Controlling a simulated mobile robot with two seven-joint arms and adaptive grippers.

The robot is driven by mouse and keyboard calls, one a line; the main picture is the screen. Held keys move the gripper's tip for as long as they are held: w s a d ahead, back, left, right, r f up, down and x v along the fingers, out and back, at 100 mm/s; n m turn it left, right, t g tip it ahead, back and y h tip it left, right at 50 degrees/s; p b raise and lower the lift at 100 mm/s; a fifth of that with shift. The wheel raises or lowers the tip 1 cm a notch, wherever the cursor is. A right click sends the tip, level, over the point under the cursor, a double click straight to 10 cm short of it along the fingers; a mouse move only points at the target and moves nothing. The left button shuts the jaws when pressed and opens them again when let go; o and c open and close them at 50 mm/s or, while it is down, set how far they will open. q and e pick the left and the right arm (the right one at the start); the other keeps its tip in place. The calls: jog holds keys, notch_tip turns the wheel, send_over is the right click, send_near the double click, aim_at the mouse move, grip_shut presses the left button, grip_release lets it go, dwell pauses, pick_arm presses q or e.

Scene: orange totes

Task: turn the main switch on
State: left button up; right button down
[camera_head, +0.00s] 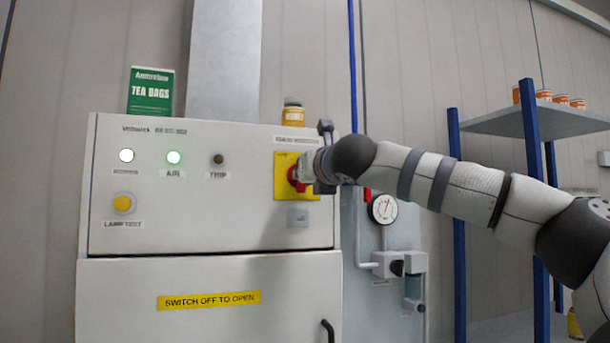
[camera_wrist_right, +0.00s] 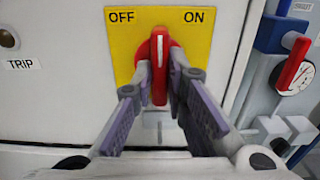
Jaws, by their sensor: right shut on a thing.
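The main switch is a red rotary handle (camera_wrist_right: 159,62) on a yellow plate (camera_wrist_right: 122,60), labelled OFF at its upper left and ON at its upper right. In the right wrist view the handle stands about upright, between the two words. My right gripper (camera_wrist_right: 160,82) is shut on the handle, one finger on each side. In the head view the gripper (camera_head: 308,172) covers much of the yellow plate (camera_head: 283,168), and only a bit of red handle (camera_head: 294,178) shows. My left gripper is not in view.
A door handle (camera_head: 328,330) is below. A gauge (camera_head: 384,209) and pipework (camera_head: 400,262) stand close at the right.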

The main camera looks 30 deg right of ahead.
dwell(0.4)
jog(key=c, duration=1.6)
grip_release()
jog(key=v, duration=1.2)
